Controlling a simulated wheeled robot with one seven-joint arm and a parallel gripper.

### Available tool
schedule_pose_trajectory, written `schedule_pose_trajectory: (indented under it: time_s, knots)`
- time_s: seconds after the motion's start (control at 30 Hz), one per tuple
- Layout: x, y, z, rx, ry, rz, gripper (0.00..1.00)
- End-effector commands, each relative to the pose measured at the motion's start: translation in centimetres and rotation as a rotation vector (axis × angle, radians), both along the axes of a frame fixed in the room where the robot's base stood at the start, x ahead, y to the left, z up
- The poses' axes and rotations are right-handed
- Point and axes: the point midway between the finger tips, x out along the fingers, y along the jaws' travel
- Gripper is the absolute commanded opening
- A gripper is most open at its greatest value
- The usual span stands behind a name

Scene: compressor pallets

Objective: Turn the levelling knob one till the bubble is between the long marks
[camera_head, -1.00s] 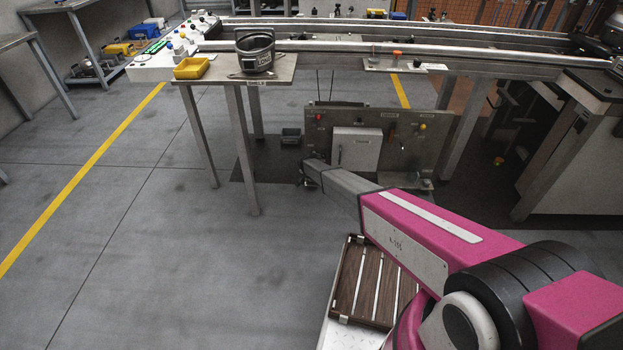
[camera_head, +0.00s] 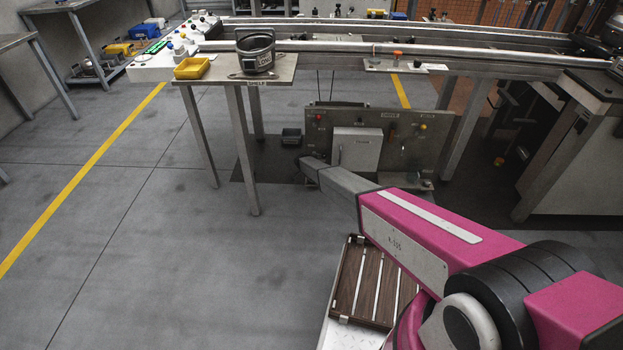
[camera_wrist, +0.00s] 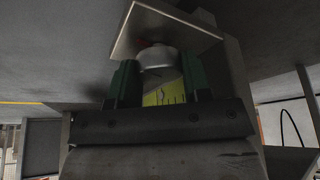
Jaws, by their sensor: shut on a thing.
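In the wrist view, a round grey knob (camera_wrist: 157,58) sits under a pale plate, with a small red mark at its top. My gripper (camera_wrist: 158,72) has its dark green fingers on both sides of the knob and is shut on it. A yellow-green level vial (camera_wrist: 165,94) with dark marks shows between the fingers, partly covered by my gripper. I cannot make out the bubble or where it stands against the long marks. In the head view, my arm reaches low toward the panel (camera_head: 440,150) under the bench; the fingers and knob cannot be made out there.
The panel carries a light grey box (camera_head: 357,149) and several small controls. A shelf (camera_head: 212,77) with a yellow bin (camera_head: 191,68) and a dark pot (camera_head: 256,52) stands above, on metal legs. Open floor lies left.

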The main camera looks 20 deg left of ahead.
Motion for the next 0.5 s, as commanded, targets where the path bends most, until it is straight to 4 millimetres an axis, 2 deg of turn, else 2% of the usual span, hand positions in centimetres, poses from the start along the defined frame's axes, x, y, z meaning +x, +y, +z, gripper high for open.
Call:
schedule_pose_trajectory:
  time_s: [0.2, 0.23, 0.3, 0.5]
  knots:
    - [-0.07, 0.03, -0.01, 0.001, 0.001, -0.001, 0.21]
    - [-0.08, 0.03, -0.01, 0.001, 0.001, -0.001, 0.54]
    - [-0.07, 0.03, -0.01, 0.001, 0.002, 0.000, 0.70]
    - [-0.04, 0.02, -0.01, 0.001, 0.000, 0.001, 0.70]
